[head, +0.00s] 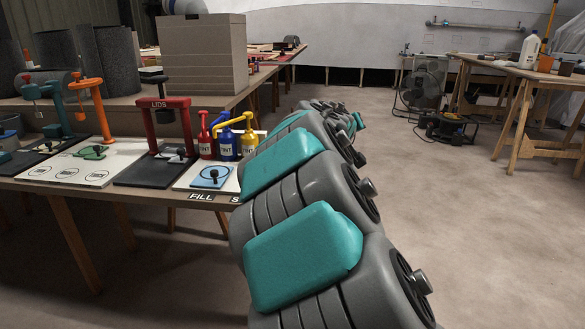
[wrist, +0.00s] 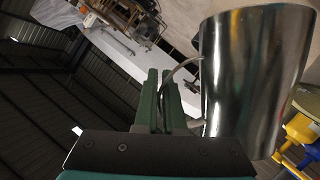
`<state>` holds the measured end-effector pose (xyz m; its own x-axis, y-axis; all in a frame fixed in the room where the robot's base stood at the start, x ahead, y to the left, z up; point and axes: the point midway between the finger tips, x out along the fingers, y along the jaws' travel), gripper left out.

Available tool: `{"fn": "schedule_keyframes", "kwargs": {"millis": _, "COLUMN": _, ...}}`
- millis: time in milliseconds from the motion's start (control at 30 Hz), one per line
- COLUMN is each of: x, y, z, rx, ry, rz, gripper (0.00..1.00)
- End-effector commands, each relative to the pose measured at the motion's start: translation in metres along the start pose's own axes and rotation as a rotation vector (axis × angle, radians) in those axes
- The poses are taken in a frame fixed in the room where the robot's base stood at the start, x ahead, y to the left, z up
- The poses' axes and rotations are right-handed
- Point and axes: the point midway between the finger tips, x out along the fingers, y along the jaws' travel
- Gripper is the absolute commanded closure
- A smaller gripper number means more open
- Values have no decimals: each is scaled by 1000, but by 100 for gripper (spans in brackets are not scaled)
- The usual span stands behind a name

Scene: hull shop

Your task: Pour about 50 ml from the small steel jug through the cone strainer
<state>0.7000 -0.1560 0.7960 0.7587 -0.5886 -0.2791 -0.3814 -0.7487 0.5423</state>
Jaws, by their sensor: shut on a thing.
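The small steel jug (wrist: 258,80) fills the right side of the wrist view, shiny and bare-walled. My gripper (wrist: 163,85) has its green fingers close together beside the jug, shut on its thin wire handle (wrist: 178,76). The jug's inside and any liquid in it are out of sight. The view is rolled, so I cannot tell how far the jug tilts. In the head view my arm hides the gripper and the jug. I cannot make out the cone strainer in either view.
Red, blue and yellow TINT pump bottles (head: 227,140) stand on the bench behind my arm. A red LIDS press (head: 165,125) and an orange stand (head: 93,100) are further left. A yellow pump (wrist: 303,130) shows near the jug.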

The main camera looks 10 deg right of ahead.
Motion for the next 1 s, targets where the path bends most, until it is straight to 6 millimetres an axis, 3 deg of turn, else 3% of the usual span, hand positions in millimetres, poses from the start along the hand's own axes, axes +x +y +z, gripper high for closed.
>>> {"fn": "schedule_keyframes", "kwargs": {"millis": 433, "x": 22, "y": 6, "z": 52, "rx": 314, "ry": -21, "rz": -120, "gripper": 100}}
{"fn": "schedule_keyframes", "kwargs": {"millis": 700, "x": 27, "y": 16, "z": 62, "rx": 485, "ry": -36, "rz": -185, "gripper": 100}}
{"fn": "schedule_keyframes", "kwargs": {"millis": 1000, "x": 34, "y": 14, "z": 79, "rx": 615, "ry": -46, "rz": -237, "gripper": 100}}
